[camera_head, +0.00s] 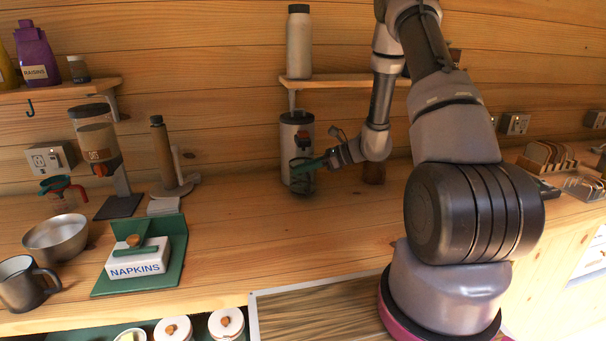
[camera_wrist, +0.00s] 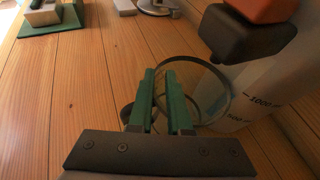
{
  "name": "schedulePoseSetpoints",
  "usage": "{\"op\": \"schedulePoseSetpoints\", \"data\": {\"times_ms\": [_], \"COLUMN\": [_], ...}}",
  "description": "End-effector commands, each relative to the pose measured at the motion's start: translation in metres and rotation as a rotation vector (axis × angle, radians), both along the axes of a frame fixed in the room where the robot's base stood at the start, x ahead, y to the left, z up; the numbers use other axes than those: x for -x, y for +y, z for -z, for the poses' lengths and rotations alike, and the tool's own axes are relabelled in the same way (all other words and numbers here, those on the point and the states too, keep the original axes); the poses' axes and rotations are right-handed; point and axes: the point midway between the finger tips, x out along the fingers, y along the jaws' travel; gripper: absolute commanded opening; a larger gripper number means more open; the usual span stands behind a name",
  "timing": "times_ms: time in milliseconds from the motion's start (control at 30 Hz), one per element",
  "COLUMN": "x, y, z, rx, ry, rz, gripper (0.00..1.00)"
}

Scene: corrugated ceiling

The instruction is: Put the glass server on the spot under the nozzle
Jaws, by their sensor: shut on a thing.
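The glass server (camera_head: 302,185) is a clear round vessel at the front of a white dispenser (camera_head: 287,150) on the wooden counter. Its round rim also shows in the wrist view (camera_wrist: 229,97). My gripper (camera_head: 308,164) has green fingers, which are shut on the server; in the wrist view the fingers (camera_wrist: 165,75) lie across its rim. The orange-and-black nozzle (camera_head: 303,138) is on the dispenser's front, above the server; in the wrist view the nozzle (camera_wrist: 245,40) is at upper right. I cannot tell whether the server's base touches the counter. The spot beneath is hidden.
A brown block (camera_head: 373,173) stands right of my gripper. At left are a paper-towel-like stand (camera_head: 160,150), a tall clear dispenser (camera_head: 97,145), a metal bowl (camera_head: 57,237), a mug (camera_head: 20,284) and a napkin box (camera_head: 137,260). The middle counter is clear.

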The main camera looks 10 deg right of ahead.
Motion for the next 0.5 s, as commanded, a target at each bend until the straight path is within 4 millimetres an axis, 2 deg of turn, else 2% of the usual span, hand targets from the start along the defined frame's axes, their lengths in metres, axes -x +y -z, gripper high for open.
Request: {"op": "schedulePoseSetpoints", "data": {"times_ms": [33,100,433,467,500], "x": [-0.0001,-0.0004,-0.0006,-0.0005,-0.0005], "y": [-0.0008,-0.0008,-0.0012,-0.0013,-0.0013], "z": [0.0096,0.0163,0.0192,0.0192,0.0191], "rx": [-0.001,0.000,-0.001,0.000,0.000], "ry": [0.003,0.000,-0.001,-0.001,-0.001], "rz": [0.002,0.001,0.002,0.002,0.002], "gripper": [0.00,0.00,0.00,0.28,0.43]}}
